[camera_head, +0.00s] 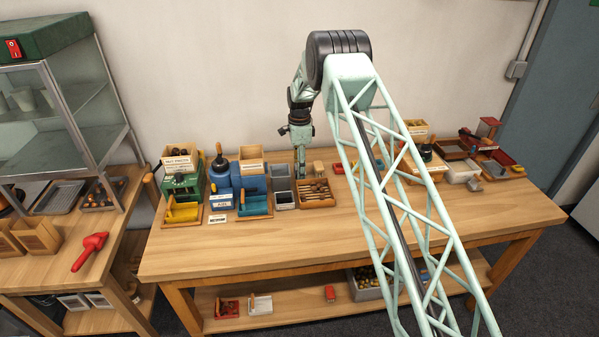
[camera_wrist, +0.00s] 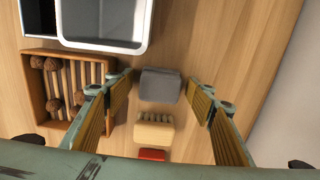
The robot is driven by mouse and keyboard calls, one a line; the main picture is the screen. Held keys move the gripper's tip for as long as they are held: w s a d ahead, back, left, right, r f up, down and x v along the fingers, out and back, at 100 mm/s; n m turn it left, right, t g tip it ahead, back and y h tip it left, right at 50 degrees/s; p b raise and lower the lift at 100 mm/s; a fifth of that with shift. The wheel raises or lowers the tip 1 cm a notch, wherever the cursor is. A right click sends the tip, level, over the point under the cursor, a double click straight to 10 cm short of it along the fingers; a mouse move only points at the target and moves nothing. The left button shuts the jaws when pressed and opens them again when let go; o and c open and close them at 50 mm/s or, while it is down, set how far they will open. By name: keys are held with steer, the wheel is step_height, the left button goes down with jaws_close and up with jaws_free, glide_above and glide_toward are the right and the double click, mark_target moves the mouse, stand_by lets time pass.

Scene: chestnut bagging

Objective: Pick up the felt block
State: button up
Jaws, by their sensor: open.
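In the wrist view a small dark grey block (camera_wrist: 160,86), which looks like the felt block, stands on the wooden table. My gripper (camera_wrist: 161,80) is open above it, with one ribbed finger on each side. Gaps show between the block and both fingertips, so it is not held. In the head view my gripper (camera_head: 301,168) points down near the back of the table, and I cannot make out the grey block there.
A bristled wooden brush (camera_wrist: 153,134) and a red item (camera_wrist: 152,155) stand in a row below the block. A slatted wooden tray (camera_wrist: 27,85) with brown balls lies left, near a grey-white bin (camera_wrist: 138,48). The table's front strip (camera_head: 290,238) is clear.

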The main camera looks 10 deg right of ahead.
steer(key=shift+c, duration=0.5)
steer(key=c, duration=0.9)
steer(key=shift+r, duration=0.1)
steer(key=shift+r, duration=1.55)
steer(key=shift+s+r, duration=0.15)
steer(key=s+d, duration=0.1)
steer(key=s, duration=0.4)
steer(key=s+d+r+b, duration=0.1)
steer(key=s, duration=0.4)
steer(key=s+d, duration=0.1)
steer(key=s, duration=0.4)
steer(key=shift+s+d+r, duration=0.15)
steer(key=shift+d+r, duration=0.05)
steer(key=shift+d, duration=0.05)
